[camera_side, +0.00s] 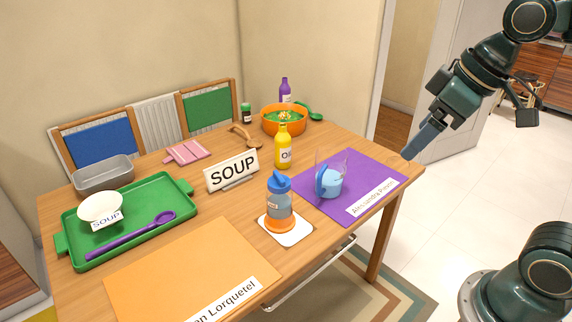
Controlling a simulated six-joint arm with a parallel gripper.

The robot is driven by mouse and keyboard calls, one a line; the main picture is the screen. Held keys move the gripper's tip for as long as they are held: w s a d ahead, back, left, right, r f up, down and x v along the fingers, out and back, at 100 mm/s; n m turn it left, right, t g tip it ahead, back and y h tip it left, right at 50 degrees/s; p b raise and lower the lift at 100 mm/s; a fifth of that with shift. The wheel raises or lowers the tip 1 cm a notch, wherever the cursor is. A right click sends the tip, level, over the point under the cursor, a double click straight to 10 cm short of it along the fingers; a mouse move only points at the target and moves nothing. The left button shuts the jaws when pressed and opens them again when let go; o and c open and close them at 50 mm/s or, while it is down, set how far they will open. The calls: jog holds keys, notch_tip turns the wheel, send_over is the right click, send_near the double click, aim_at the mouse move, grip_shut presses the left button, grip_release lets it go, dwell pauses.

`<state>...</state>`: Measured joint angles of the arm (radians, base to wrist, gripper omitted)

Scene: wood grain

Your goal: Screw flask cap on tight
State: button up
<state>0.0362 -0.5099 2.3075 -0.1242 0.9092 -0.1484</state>
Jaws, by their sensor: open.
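The flask (279,208) stands upright on a white square mat (299,237) near the table's front edge. It has a grey-blue body with an orange base. Its blue cap (278,182) sits on top; I cannot tell from this view how tightly it is seated. My gripper (410,153) hangs at the right, beyond the table's right edge, pointing down and left. It is open and empty, well apart from the flask.
A clear jug with a blue handle (327,182) stands on the purple placemat (377,170), right of the flask. A yellow oil bottle (283,148) and a SOUP sign (232,171) stand behind. A green tray (150,190) lies left. The orange placemat (180,268) is clear.

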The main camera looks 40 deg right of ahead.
jog(key=w+n+y, duration=0.1)
jog(key=w+n, duration=0.2)
jog(key=w, duration=0.5)
jog(key=n+g+y, duration=0.3)
jog(key=n+g, duration=0.1)
jog(key=n, duration=0.5)
send_over(279, 175)
jog(key=s+d, duration=0.2)
jog(key=d, duration=0.3)
notch_tip(279, 175, down, 12)
jog(key=shift+w+f, duration=0.15)
jog(key=shift+f, duration=0.1)
jog(key=shift+x, duration=6.8)
jog(key=shift+w+d, duration=0.1)
jog(key=shift+w, duration=0.05)
jog(key=c, duration=1.2)
jog(key=shift+m+t+h, duration=0.3)
jog(key=shift+m+t, duration=0.25)
jog(key=shift+m, duration=0.7)
jog(key=shift+m+t+h, duration=0.3)
jog(key=shift+m+t, duration=0.25)
jog(key=shift+m, duration=0.7)
